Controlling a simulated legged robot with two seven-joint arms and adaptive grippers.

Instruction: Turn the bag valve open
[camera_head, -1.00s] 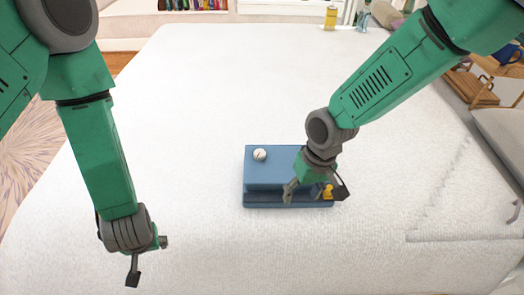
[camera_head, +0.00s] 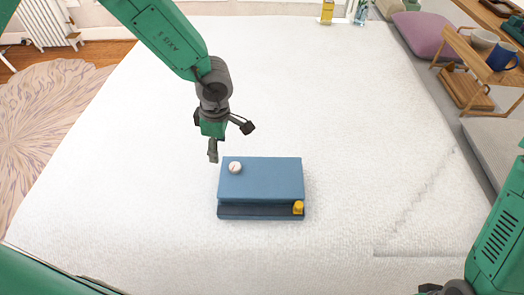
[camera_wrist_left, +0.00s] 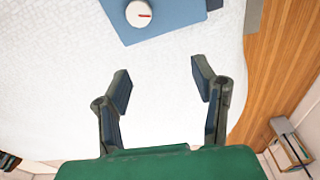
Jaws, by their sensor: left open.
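A blue box (camera_head: 262,180) stands on the white surface in the head view. A small white round knob (camera_head: 235,167) with a red mark sits on its top near the back left corner. A yellow part (camera_head: 298,207) is at its front right, on the lower dark ledge. I cannot tell which is the bag valve. My left gripper (camera_head: 230,141) is open and empty, just behind the knob, apart from it. In the left wrist view its fingers (camera_wrist_left: 162,82) are spread, with the knob (camera_wrist_left: 138,14) beyond them. My right wrist is at the bottom right edge; its fingers are mostly cut off.
The white surface (camera_head: 330,90) is wide and clear around the box. A wooden rack (camera_head: 470,85) with mugs and a purple cushion (camera_head: 420,32) are at the right. A yellow bottle (camera_head: 327,11) stands at the far edge.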

